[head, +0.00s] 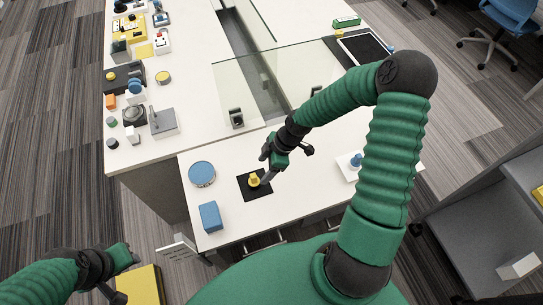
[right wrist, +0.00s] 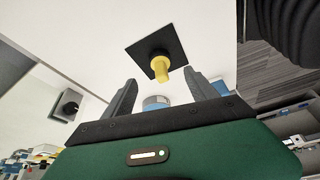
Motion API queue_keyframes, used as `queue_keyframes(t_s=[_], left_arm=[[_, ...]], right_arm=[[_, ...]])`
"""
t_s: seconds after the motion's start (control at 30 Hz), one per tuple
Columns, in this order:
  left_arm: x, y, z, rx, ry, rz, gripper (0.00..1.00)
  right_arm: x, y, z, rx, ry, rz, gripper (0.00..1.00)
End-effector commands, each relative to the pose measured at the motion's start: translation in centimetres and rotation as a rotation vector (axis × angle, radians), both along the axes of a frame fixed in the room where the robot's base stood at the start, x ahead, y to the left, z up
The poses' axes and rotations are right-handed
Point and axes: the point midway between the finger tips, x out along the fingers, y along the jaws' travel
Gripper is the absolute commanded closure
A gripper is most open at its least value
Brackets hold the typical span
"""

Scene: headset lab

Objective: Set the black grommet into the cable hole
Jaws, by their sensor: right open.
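A black square plate (head: 243,186) lies on the near part of the white table. On it stands a yellow knob (head: 254,179), which in the right wrist view (right wrist: 160,68) rises from a round black base (right wrist: 160,54). This base may be the black grommet; I cannot make out a separate cable hole. My right gripper (head: 268,176) is just above and right of the knob. In the right wrist view its fingers (right wrist: 160,80) are apart and empty, with the knob beyond the gap. My left gripper (head: 118,278) is at lower left, away from the table; its jaws are unclear.
A round blue tin (head: 201,173) and a blue box (head: 210,216) stand left of the plate. A white block with a blue knob (head: 352,165) is to the right. A glass panel (head: 275,85) stands behind. Several small devices crowd the far-left table.

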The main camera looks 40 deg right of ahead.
Motion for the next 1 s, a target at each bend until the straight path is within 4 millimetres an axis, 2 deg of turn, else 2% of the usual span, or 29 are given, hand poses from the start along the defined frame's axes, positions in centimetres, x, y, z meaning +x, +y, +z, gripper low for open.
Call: queue_keyframes(t_s=[0.03,0.1,0.3,0.9,1.0], left_arm=[[0.0,0.0,0.4,0.000,0.000,0.000,0.64],[0.0,0.0,0.7,0.000,0.000,0.000,0.64],[0.0,0.0,1.1,0.000,0.000,0.000,0.64],[0.0,0.0,1.1,0.000,0.000,0.000,0.64],[0.0,0.0,1.1,0.000,0.000,0.000,0.64]], right_arm=[[-0.2,-0.7,1.6,-0.003,-0.003,-0.005,0.33],[-0.6,-1.3,3.3,-0.002,-0.001,-0.005,0.33],[-1.2,-2.4,6.3,0.000,0.001,-0.002,0.33],[-1.3,-2.5,6.7,0.000,0.002,0.000,0.33],[-1.9,-1.7,6.6,-0.018,0.039,-0.023,0.33]])
